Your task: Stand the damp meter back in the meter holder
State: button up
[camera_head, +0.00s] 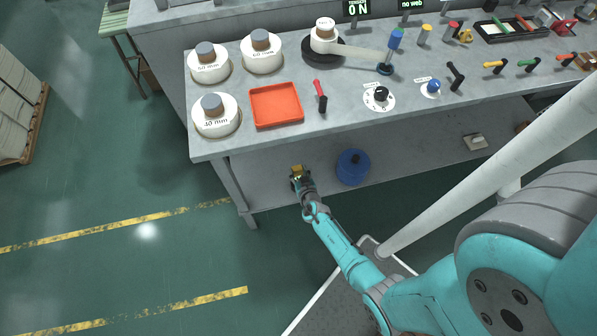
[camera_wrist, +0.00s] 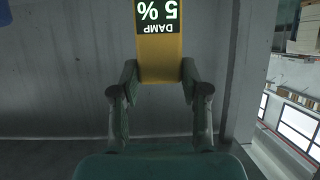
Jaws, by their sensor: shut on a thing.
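The damp meter (camera_wrist: 160,62) is yellow with a dark display reading "DAMP 5 %", upside down in the wrist view. My gripper (camera_wrist: 160,78) is shut on it, with one finger at each side. The display end is cut off by the frame's top edge. In the head view the yellow meter (camera_head: 297,170) is small at the tip of my gripper (camera_head: 299,182), low by the bench's front left, below the worktop. I cannot make out the meter holder for sure. A small pale block (camera_head: 475,142) sits under the bench at the right, its kind unclear.
The grey bench (camera_head: 350,115) has its front edge above my gripper, and a bench leg (camera_head: 240,190) stands left of it. A blue drum (camera_head: 353,168) is close to the right. An orange tray (camera_head: 276,104) and white rolls (camera_head: 216,116) are on top. Floor at left is clear.

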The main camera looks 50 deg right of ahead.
aim_at(298, 177)
jog(key=shift+f, duration=2.55)
jog(key=o, duration=1.3)
jog(key=v, duration=1.2)
